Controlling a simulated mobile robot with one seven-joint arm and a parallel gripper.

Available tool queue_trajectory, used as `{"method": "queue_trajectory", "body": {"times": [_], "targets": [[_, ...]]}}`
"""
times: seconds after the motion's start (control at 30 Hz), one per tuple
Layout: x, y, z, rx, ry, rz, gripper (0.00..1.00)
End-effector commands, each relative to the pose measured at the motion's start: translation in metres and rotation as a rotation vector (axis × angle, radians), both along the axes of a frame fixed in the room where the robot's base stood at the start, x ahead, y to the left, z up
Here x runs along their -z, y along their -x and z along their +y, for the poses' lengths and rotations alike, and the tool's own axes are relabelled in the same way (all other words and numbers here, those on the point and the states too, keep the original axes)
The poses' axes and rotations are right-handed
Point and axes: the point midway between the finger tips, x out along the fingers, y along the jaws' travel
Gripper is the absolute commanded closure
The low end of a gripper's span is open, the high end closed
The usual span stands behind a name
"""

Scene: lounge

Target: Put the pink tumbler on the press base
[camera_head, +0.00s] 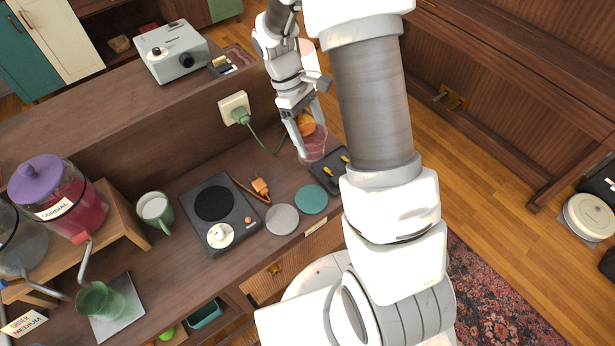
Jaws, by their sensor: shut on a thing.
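The pink tumbler (313,146) is clear pink and slightly tilted, at the right part of the counter, top centre of the view. My gripper (307,137) is shut on it, with a finger on each side. An orange round thing (305,124) shows at the tumbler's upper part; I cannot tell whether it is inside or behind. A dark flat base with two yellow pieces (322,166) lies just right of and below the tumbler, partly hidden by my arm. It may be the press base, but I cannot be sure. I cannot tell whether the tumbler touches the counter.
A dark hot plate (229,232) with a dial stands left. A grey disc (282,219) and teal disc (312,199) lie nearby. A green mug (155,211), purple-lidded dispenser (77,208) and green tumbler (97,300) stand further left. A plugged green cord (257,138) runs behind.

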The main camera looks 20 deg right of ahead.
Motion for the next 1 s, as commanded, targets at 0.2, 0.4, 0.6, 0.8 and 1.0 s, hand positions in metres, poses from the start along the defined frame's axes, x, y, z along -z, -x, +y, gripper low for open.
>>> {"method": "queue_trajectory", "body": {"times": [0.2,0.4,0.6,0.8,1.0], "targets": [[0.003,0.024,-0.027,-0.682,0.001,-0.003,1.0],[0.002,0.037,-0.032,-1.114,0.0,-0.001,1.0],[0.005,0.039,-0.029,-1.272,-0.002,0.002,1.0],[0.028,0.021,0.003,-1.288,-0.005,0.003,1.0],[0.054,-0.001,0.042,-1.284,-0.005,0.003,1.0]]}}
